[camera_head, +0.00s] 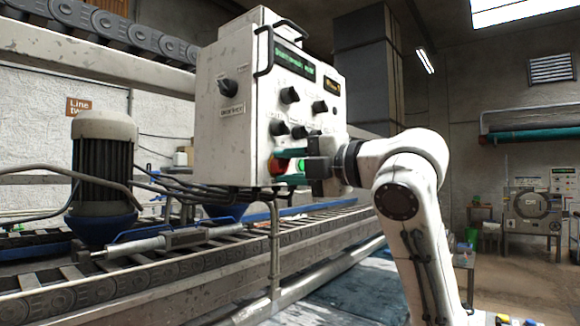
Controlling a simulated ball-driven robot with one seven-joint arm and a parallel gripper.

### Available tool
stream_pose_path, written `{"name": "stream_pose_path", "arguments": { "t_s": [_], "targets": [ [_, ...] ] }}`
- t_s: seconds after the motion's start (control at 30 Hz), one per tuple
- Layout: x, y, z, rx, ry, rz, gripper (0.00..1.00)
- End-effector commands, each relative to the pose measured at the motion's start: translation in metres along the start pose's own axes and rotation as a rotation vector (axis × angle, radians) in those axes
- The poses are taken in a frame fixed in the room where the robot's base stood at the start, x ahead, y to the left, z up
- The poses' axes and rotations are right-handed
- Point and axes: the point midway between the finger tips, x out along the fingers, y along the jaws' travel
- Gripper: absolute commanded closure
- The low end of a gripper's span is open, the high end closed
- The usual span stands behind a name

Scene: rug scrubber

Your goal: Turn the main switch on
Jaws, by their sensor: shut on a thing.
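A white control box (222,140) stands left of centre in the head view. A dark rotary knob (228,88) sits on its left side, above a small label that I cannot read surely. Several dark knobs (290,95) sit on the front panel. My gripper (290,167) reaches the lower front of the panel from the right, below these knobs and apart from the side knob. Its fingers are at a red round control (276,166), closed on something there. The fingers partly hide this spot, so I cannot tell exactly which part is held.
A conveyor (110,285) runs below and behind the box. A grey motor (103,165) stands at the left, with cables leading to the box. A metal handle bar (268,50) edges the panel. Open floor lies at the right, before a distant machine (533,210).

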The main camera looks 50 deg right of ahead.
Motion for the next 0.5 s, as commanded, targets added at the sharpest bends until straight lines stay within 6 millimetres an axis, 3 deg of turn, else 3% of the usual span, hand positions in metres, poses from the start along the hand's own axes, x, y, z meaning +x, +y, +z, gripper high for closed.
{"name": "stream_pose_path", "arguments": {
  "t_s": [0.03,0.07,0.1,0.3,0.5],
  "targets": [
    [0.0001,-0.0014,0.0011,0.003,-0.002,-0.003,0.96],
    [0.0001,-0.0015,0.0012,0.003,-0.002,-0.003,0.64],
    [0.0001,-0.0015,0.0012,0.003,-0.002,-0.004,0.60],
    [0.0001,-0.0008,0.0007,0.001,-0.001,-0.002,0.41],
    [0.0000,-0.0005,0.0004,0.000,-0.001,-0.001,0.40]
  ]
}}
